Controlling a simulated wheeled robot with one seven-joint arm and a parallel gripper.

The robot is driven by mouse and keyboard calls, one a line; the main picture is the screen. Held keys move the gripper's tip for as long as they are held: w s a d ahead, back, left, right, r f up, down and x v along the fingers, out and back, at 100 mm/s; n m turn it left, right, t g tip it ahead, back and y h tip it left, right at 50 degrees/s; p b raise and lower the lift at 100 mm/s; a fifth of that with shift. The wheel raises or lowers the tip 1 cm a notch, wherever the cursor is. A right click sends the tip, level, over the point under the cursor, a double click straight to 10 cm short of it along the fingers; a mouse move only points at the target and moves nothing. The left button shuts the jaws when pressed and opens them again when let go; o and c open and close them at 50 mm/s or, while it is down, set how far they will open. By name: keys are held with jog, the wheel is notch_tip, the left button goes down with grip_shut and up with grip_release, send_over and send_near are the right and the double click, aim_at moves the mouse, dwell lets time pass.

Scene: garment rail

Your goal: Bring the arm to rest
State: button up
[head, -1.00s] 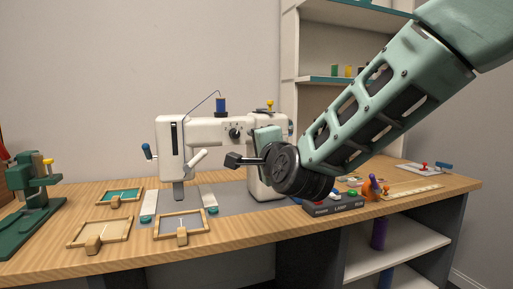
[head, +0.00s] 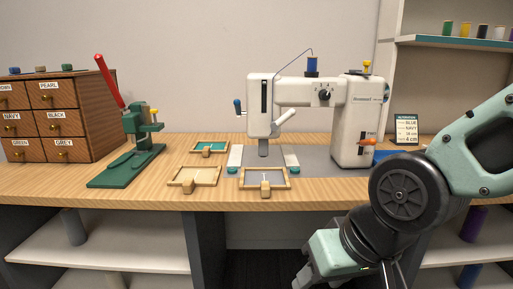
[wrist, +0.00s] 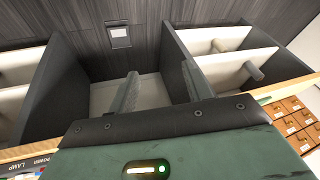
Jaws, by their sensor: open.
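My arm is folded at the lower right of the head view, with its wrist hanging below the front edge of the table (head: 110,188). My gripper's fingertips are cut off at the bottom of the head view. In the wrist view my gripper (wrist: 162,92) shows two dark fingers spread well apart with nothing between them. It faces the open knee space under the table, between two shelf units. It is apart from everything I can see.
A white sewing machine (head: 350,120) stands on the table. Small wooden frames (head: 195,182), a green press with a red lever (head: 135,160) and a drawer cabinet (head: 60,118) stand to its left. Open shelves (head: 130,245) lie below the tabletop.

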jog(key=s+d+f+n+g+h, duration=0.25)
jog(key=s+d+n, duration=0.25)
jog(key=s, duration=0.4)
notch_tip(320, 180, up, 24)
jog(key=p, duration=2.4)
jog(key=shift+a+r+g, duration=0.25)
jog(key=shift+a+g, duration=0.1)
jog(key=shift+g, duration=0.1)
